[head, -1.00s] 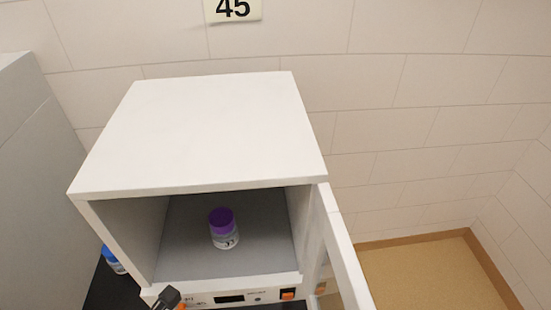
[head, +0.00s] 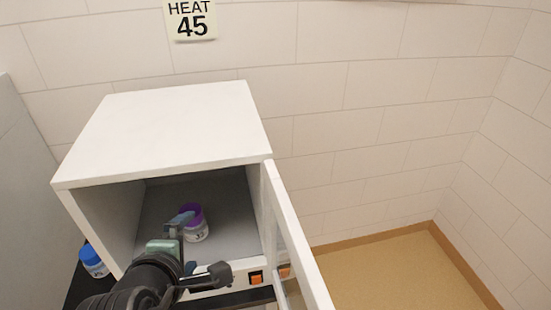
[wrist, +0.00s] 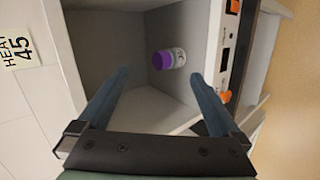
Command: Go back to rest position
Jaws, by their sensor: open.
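My gripper (wrist: 160,88) is open, and nothing is between its two blue fingers in the wrist view. In the head view my gripper (head: 183,217) is at the front opening of the white box-shaped heater (head: 165,125). A jar with a purple lid (head: 196,222) stands upright inside on the grey floor, partly hidden behind my gripper. In the wrist view the jar (wrist: 168,59) lies beyond the fingertips, apart from them.
The heater's door (head: 292,235) stands open on the right. A blue-lidded jar (head: 93,260) stands outside, left of the heater. A "HEAT 45" sign (head: 190,19) is on the wall. A grey cabinet side (head: 22,150) is at far left. Open floor (head: 390,275) shows at right.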

